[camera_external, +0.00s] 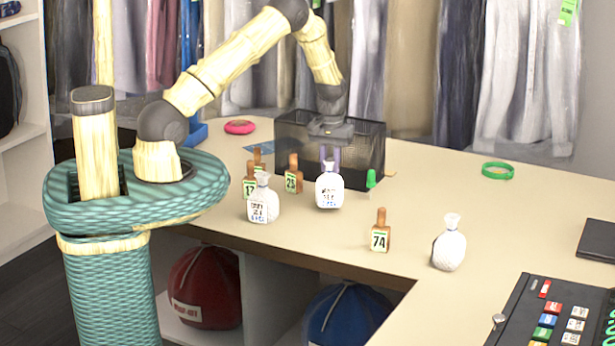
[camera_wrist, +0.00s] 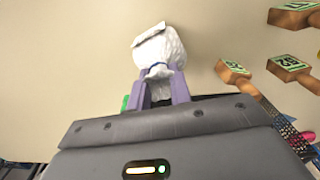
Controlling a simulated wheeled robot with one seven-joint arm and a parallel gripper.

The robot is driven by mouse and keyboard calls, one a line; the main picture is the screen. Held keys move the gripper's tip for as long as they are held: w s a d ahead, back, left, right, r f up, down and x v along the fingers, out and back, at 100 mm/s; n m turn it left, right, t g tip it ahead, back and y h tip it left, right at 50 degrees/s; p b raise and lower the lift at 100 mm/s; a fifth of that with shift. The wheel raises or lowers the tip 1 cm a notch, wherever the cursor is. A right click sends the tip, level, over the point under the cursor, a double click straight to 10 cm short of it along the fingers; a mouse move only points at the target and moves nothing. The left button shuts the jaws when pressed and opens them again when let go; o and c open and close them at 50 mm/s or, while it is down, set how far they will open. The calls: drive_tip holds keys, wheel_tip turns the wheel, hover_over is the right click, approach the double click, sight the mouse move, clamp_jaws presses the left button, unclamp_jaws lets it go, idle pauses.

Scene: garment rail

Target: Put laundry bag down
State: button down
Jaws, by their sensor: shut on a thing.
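A small white laundry bag (camera_external: 329,193) with a blue-lettered label is held by its neck in my gripper (camera_external: 330,163), in front of the black mesh basket. In the wrist view the bag (camera_wrist: 159,48) is beyond the purple fingers of my gripper (camera_wrist: 161,90), which are closed on its neck. I cannot tell whether its base touches the counter (camera_external: 340,233). A second labelled white bag (camera_external: 262,205) stands just left of it. A third white bag (camera_external: 449,250) stands at the right, its label not visible.
Wooden number tags 17 (camera_external: 250,186) and 25 (camera_external: 293,180) stand left of the held bag; tag 74 (camera_external: 380,238) stands right. The mesh basket (camera_external: 365,150) is behind. A green peg (camera_external: 371,179) and green ring (camera_external: 497,170) are nearby.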

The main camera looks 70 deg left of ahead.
drive_tip(key=shift+s+a+f, duration=0.1)
drive_tip(key=shift+f, duration=0.45)
drive_tip(key=shift+s, duration=0.1)
drive_tip(key=shift+f, duration=0.1)
drive_tip(key=c, duration=1.3)
unclamp_jaws()
wheel_tip(320, 180, up, 12)
drive_tip(key=b, duration=0.3)
